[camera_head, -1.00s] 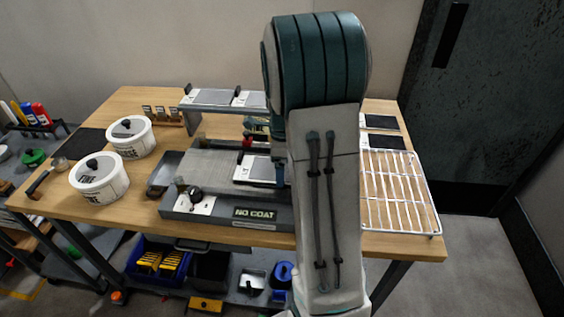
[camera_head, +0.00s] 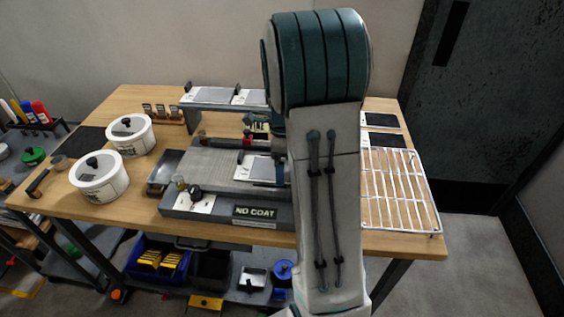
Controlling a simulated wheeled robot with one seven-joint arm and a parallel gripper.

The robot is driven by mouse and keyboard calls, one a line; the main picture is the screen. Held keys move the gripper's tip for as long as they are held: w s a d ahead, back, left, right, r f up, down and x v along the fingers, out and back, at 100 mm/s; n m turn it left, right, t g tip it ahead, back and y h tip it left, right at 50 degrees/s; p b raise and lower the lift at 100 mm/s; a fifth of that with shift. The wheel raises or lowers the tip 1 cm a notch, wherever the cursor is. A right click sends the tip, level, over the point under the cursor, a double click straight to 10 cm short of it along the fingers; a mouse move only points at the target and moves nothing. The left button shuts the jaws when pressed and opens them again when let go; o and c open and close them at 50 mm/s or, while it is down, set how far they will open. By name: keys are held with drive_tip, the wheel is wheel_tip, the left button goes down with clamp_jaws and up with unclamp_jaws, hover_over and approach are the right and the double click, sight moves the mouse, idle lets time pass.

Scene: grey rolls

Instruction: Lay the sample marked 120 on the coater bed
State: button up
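My arm covers the panel's right side and most of my gripper (camera_head: 281,172). Only a dark sliver of the gripper shows at the panel's right edge, and its fingertips are hidden.
More panels lie on a raised shelf (camera_head: 222,107) behind the coater, and others (camera_head: 380,121) lie right of my arm. A white wire rack (camera_head: 400,190) fills the table's right end. Two white tubs (camera_head: 97,178) stand at the left.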

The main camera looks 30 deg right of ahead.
wheel_tip(320, 180, up, 13)
drive_tip(key=shift+p, duration=0.35)
drive_tip(key=s+a+n+t+p, duration=0.1)
drive_tip(key=s+a+n, duration=0.6)
drive_tip(key=n, duration=0.5)
drive_tip(key=s+a+n+t+p, duration=0.1)
drive_tip(key=s+a+n, duration=0.6)
drive_tip(key=s+n, duration=0.4)
drive_tip(key=shift+s+r+n+t, duration=0.15)
drive_tip(key=shift+s+n+t, duration=0.2)
drive_tip(key=shift+n, duration=0.45)
